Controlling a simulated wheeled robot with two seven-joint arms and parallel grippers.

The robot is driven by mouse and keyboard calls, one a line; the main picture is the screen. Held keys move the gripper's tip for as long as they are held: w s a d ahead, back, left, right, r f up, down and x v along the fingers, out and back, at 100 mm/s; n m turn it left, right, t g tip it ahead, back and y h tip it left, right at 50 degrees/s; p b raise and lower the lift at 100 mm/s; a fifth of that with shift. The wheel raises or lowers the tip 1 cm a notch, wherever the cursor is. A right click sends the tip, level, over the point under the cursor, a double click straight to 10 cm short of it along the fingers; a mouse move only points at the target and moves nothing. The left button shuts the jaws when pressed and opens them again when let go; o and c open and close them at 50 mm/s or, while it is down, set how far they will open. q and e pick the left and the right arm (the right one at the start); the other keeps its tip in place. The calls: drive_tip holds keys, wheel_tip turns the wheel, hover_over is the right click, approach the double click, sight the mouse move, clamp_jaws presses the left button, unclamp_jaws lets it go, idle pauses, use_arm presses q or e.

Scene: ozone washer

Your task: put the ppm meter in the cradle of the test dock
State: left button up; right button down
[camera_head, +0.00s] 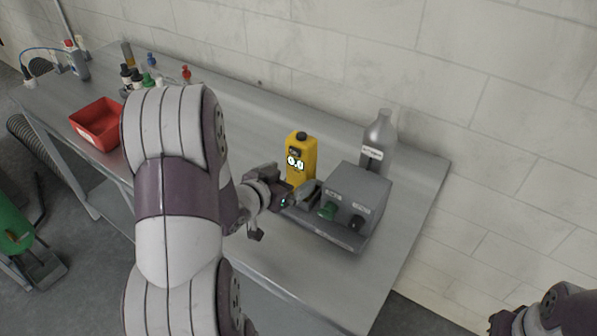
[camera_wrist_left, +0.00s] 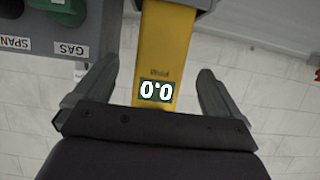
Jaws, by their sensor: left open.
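The yellow ppm meter (camera_head: 302,160) stands upright at the left part of the grey test dock (camera_head: 352,198), its display reading 0.0. Its lower end is hidden by my left gripper in the head view. In the wrist view the meter (camera_wrist_left: 163,55) meets a grey part of the dock at the top edge; how deep it sits in the cradle I cannot tell. My left gripper (camera_wrist_left: 157,95) is open, a finger on each side of the meter with gaps between. In the head view this gripper (camera_head: 284,199) is in front of the meter. My right gripper (camera_head: 508,320) is partly visible at the lower right.
A grey bottle (camera_head: 379,140) stands behind the dock, near the wall. A red bin (camera_head: 97,124) and several small bottles (camera_head: 137,77) are at the bench's far left. The bench (camera_head: 405,215) is clear right of the dock.

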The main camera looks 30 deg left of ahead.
use_arm(q)
drive_tip(key=v, duration=0.5)
drive_tip(key=s+d+f+g+y, duration=0.1)
drive_tip(key=s+d+f+g, duration=0.3)
drive_tip(key=s+d+g, duration=0.6)
drive_tip(key=d+g, duration=0.2)
drive_tip(key=d, duration=0.1)
drive_tip(key=shift+f+n, duration=0.2)
drive_tip(key=shift+n, duration=0.2)
idle(0.7)
